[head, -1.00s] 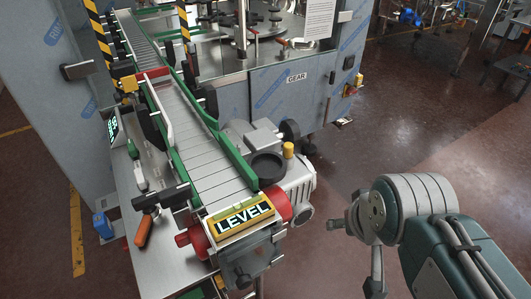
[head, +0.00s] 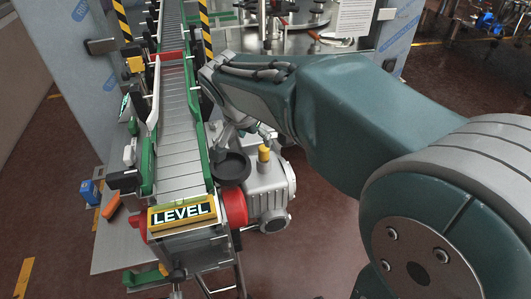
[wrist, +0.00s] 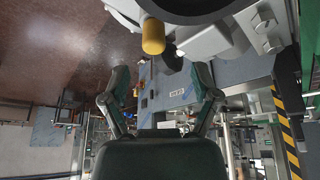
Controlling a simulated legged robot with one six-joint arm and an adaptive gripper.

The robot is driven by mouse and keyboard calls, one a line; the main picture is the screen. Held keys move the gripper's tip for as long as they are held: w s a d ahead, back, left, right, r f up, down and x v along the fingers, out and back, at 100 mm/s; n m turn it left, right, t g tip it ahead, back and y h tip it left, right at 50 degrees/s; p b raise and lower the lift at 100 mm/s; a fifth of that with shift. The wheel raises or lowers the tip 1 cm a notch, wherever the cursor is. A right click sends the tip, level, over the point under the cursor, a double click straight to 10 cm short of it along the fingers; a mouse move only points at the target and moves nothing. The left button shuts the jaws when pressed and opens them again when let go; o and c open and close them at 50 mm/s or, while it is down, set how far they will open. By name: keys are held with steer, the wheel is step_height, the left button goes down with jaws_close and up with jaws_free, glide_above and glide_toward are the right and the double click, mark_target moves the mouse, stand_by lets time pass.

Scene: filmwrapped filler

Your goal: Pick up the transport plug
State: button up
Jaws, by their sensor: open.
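The likely transport plug, a yellow cylindrical cap (head: 264,153), stands upright on the grey gear unit (head: 268,190) beside the conveyor's end. In the wrist view the yellow plug (wrist: 153,36) shows at the top, beyond the fingertips and roughly between their lines. My gripper (wrist: 161,80) is open, with its two fingers spread and nothing between them. In the head view my arm reaches over from the right, and the gripper is partly hidden above and behind the plug, close to it but seemingly apart.
A grey machine cabinet stands behind. An orange-handled tool (head: 111,207) lies at the left.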

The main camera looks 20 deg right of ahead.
mark_target(262, 149)
steer(key=x, duration=0.2)
steer(key=d+x, duration=0.1)
steer(key=x, duration=0.4)
steer(key=shift+s+d+f, duration=0.15)
steer(key=shift+s+d, duration=0.05)
steer(key=shift+d, duration=0.1)
steer(key=shift+a+f, duration=0.1)
steer(key=shift+f, duration=0.05)
steer(key=shift+a, duration=0.8)
steer(key=c, duration=0.7)
steer(key=shift+d, duration=0.25)
steer(key=shift+c, duration=1)
steer(key=shift+d, duration=0.25)
